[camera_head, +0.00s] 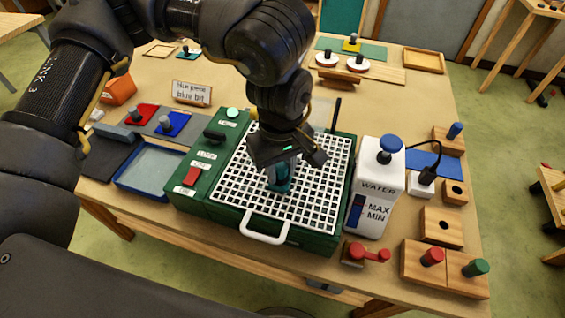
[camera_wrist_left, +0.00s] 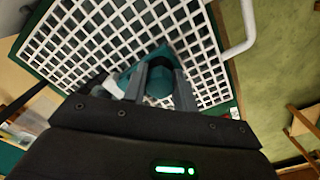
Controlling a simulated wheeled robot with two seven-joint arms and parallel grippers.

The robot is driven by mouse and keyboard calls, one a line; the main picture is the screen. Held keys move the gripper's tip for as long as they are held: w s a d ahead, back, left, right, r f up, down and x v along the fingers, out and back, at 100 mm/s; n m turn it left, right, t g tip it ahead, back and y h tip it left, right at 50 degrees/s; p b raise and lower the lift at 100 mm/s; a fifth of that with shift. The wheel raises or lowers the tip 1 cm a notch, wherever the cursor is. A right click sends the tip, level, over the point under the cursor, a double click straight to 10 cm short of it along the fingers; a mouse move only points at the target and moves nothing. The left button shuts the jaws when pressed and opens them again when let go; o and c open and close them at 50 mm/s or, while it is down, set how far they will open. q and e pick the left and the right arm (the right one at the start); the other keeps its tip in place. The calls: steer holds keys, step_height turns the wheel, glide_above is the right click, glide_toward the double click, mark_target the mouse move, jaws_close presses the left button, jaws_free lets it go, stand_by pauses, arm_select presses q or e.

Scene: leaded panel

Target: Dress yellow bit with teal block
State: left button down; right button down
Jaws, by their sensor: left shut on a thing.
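My left gripper (camera_head: 281,166) is shut on the teal block (camera_head: 282,185), low over the white grid (camera_head: 315,195) on the green machine. In the left wrist view, the block's teal knob (camera_wrist_left: 159,82) is between the fingers, and a flat teal part shows behind the left finger. A pale grey part (camera_wrist_left: 110,88) sits beside it; I cannot tell whether they touch. A small yellow piece with a dark knob (camera_head: 351,44) stands on a green mat at the back; I cannot tell whether it is the yellow bit. My right gripper is not in view.
The green machine (camera_head: 180,203) has a red switch (camera_head: 192,176) and a white front handle (camera_head: 264,238). A white water bottle (camera_head: 376,190) stands close on its right. A blue tray (camera_head: 152,170) is on its left. Wooden blocks (camera_head: 440,226) line the right edge.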

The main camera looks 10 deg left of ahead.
arm_select(q)
steer(key=shift+r, duration=0.1)
steer(key=shift+s+r+p, duration=0.3)
steer(key=shift+r+p, duration=0.25)
steer(key=shift+r, duration=0.1)
steer(key=shift+s+a+r+p, duration=0.1)
steer(key=shift+s+r+p, duration=0.5)
steer(key=shift+r, duration=0.3)
steer(key=shift+s+r+p, duration=0.6)
steer(key=shift+r, duration=0.25)
